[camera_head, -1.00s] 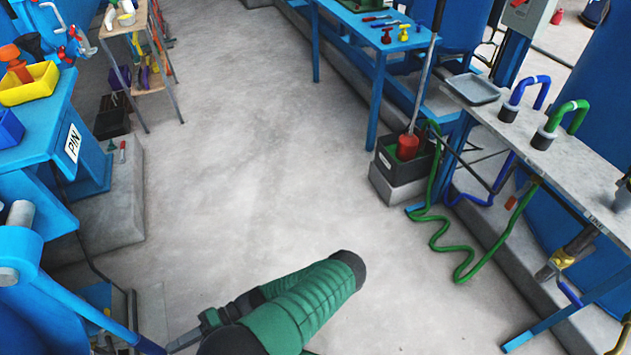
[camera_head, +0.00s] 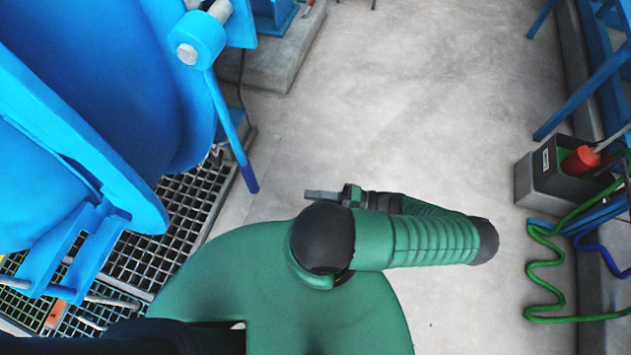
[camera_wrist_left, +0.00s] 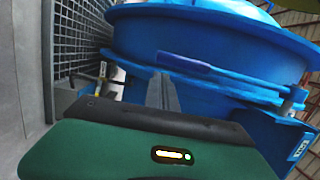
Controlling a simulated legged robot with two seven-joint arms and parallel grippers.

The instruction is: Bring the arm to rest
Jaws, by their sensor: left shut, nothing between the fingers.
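My left arm is green and black and is folded in front of my body at the lower middle of the head view. Its left gripper (camera_head: 322,194) is a small grey pair of fingers, shut and empty, pointing left over bare floor. In the left wrist view the shut fingers (camera_wrist_left: 162,92) stand up in front of the big blue autoclave (camera_wrist_left: 215,50), with nothing between them. The autoclave (camera_head: 85,110) fills the left of the head view, apart from the gripper. My right gripper is not in view.
A blue lever (camera_head: 232,135) hangs down between the autoclave and my gripper. A metal floor grating (camera_head: 185,215) lies below the autoclave. A black box (camera_head: 560,175) with a red object and a green hose (camera_head: 545,275) are at right. The middle floor is clear.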

